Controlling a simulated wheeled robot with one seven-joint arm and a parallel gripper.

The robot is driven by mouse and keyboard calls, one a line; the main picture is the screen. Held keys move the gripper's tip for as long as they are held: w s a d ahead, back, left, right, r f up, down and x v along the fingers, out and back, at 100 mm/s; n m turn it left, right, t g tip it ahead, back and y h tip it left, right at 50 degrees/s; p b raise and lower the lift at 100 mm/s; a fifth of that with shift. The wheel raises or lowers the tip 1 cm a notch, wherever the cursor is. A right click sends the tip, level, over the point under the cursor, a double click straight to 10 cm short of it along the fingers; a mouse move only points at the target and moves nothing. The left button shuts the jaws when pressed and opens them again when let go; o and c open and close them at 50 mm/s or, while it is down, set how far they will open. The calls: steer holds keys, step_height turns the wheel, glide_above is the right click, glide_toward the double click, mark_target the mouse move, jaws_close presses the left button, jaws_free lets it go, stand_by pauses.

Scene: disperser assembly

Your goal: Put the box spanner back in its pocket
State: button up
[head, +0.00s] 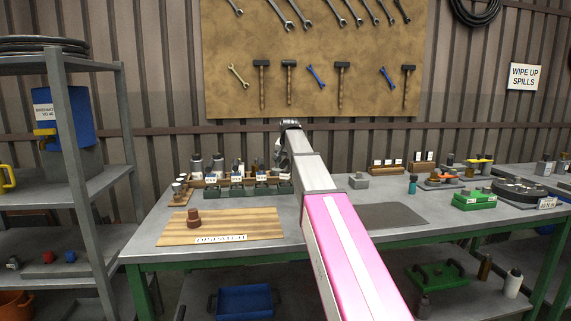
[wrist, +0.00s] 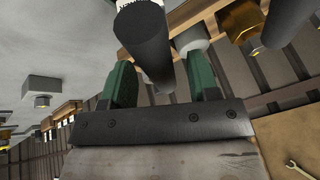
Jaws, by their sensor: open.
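My gripper (wrist: 163,80) shows in the wrist view as two green fingers set apart on a dark crossbar. A dark cylinder with a pale end (wrist: 143,38) stands between and beyond the fingers; I cannot tell whether they touch it, nor whether it is the box spanner. In the head view my arm reaches over the bench to the back, and its end hides part of what stands there. A row of dark green labelled holders (head: 240,190) stands left of the arm's end. I cannot pick out the spanner's pocket for sure.
A wooden board (head: 222,230) with a brown part (head: 193,218) lies on the bench (head: 160,252) at front left. A dark grey mat (head: 392,215) lies right of my arm. Bottles (head: 197,165) stand behind the holders. A green tray (head: 474,201) is at right.

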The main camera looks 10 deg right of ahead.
steer(key=v, duration=1)
steer(key=shift+s+r, duration=0.2)
steer(key=shift+r, duration=0.15)
